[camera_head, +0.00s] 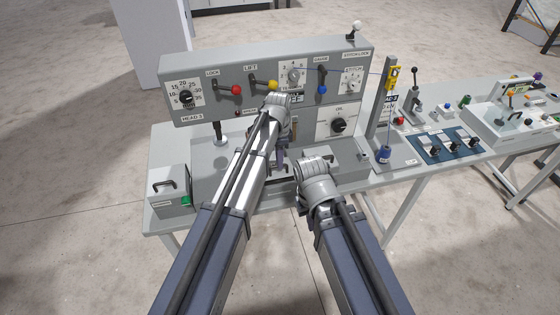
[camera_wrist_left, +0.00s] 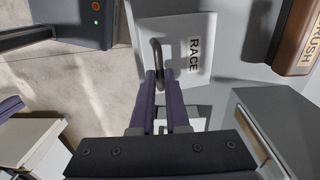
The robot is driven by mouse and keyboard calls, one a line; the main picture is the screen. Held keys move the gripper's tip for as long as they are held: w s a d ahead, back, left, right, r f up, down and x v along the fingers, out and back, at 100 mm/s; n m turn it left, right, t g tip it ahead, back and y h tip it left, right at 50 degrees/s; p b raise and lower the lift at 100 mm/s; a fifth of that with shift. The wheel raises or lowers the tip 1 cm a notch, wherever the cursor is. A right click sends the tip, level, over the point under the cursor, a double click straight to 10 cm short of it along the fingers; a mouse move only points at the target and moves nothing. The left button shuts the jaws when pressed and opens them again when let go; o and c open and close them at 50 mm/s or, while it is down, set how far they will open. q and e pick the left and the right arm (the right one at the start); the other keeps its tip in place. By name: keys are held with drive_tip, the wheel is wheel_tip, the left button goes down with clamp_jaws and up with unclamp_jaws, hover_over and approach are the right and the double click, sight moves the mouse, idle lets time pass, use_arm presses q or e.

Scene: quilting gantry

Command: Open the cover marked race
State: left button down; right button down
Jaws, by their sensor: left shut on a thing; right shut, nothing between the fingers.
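The pale cover marked RACE (camera_wrist_left: 188,52) shows in the left wrist view, with a dark bar handle (camera_wrist_left: 156,52) on its left side. My left gripper (camera_wrist_left: 162,78) has its two purple fingers closed on this handle. I cannot tell whether the cover is raised or lies flat. In the head view my left gripper (camera_head: 281,158) points down in front of the grey panel, and the cover is hidden behind my arms. My right gripper (camera_head: 313,172) is lower and to the right, shut and empty, with its fingers mostly hidden by its wrist.
The grey head panel (camera_head: 225,85) with knobs and levers stands behind my left gripper. A wooden-faced block marked BRUSH (camera_wrist_left: 298,38) lies right of the cover. A grey box with a green button (camera_head: 171,190) stands at the bench's left end. More controls stand at the right.

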use_arm(q)
drive_tip(key=c, duration=0.9)
unclamp_jaws()
drive_tip(key=shift+r, duration=0.1)
wheel_tip(320, 180, up, 8)
drive_tip(key=p, duration=0.8)
drive_tip(key=shift+w+f, duration=0.15)
drive_tip(key=shift+f, duration=0.05)
